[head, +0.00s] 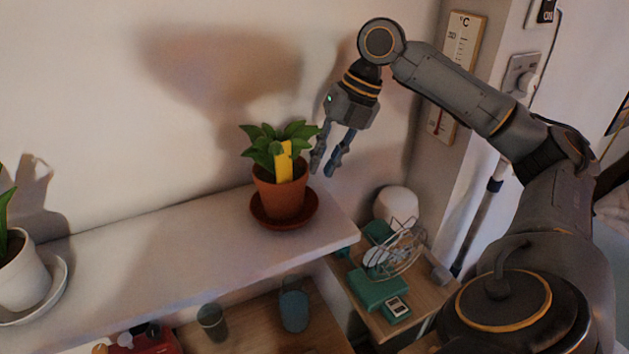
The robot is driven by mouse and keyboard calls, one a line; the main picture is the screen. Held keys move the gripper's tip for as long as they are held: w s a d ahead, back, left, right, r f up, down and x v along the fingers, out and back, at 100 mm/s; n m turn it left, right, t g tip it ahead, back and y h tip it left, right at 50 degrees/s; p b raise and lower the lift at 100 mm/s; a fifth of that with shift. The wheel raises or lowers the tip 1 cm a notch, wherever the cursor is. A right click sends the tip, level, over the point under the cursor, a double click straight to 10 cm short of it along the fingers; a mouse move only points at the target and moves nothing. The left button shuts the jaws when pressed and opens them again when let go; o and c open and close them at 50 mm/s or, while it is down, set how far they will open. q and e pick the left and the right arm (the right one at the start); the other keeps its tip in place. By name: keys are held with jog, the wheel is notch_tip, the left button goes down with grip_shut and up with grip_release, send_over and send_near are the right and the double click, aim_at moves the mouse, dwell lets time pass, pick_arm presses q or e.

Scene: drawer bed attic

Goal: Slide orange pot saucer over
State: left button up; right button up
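The orange pot saucer (284,219) is a reddish-brown dish on the white shelf, near its right end. The terracotta pot (280,194) stands upright in it, holding a leafy green plant (277,143) and a yellow tag (283,161). My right gripper (323,172) hangs just right of the plant and above the saucer, fingers pointing down. Its fingers are apart with nothing between them. It overlaps the leaf edge in the picture; I cannot tell whether it touches. My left gripper is not in view.
The white shelf (150,262) is clear between the saucer and a white pot (22,274) on a white saucer at the far left. The wall stands behind. Below right, a small wooden table holds green boxes (378,288) and a wire rack (402,250). Cups (293,310) stand below the shelf.

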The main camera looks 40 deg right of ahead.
aim_at(307, 197)
jog(key=x, duration=0.5)
jog(key=shift+w+a+f+p, duration=0.1)
jog(key=shift+a+f+p, duration=0.05)
jog(key=shift+f+p, duration=0.2)
grip_shut()
